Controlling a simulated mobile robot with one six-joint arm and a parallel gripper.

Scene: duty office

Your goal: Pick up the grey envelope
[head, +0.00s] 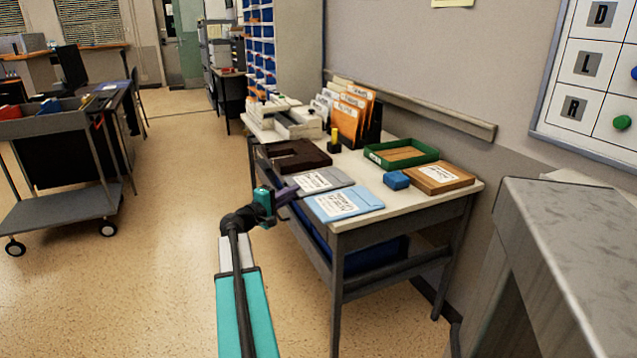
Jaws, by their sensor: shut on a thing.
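The grey envelope (320,181) has a white label. It lies flat, or very nearly so, at the front left edge of the table, between a dark brown tray and a light blue envelope (343,204). My gripper (288,194) is at the grey envelope's near left edge, shut on it. The fingertips are small in the view, and the exact grip on the edge is hard to make out. I cannot tell whether the envelope is lifted off the table top.
On the table (385,215) stand the dark brown tray (299,157), a green tray (402,151), a small blue block (396,180), a brown labelled box (440,177) and orange folders (350,115). A grey cabinet (575,250) is at right. The floor at left is open before a trolley (65,190).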

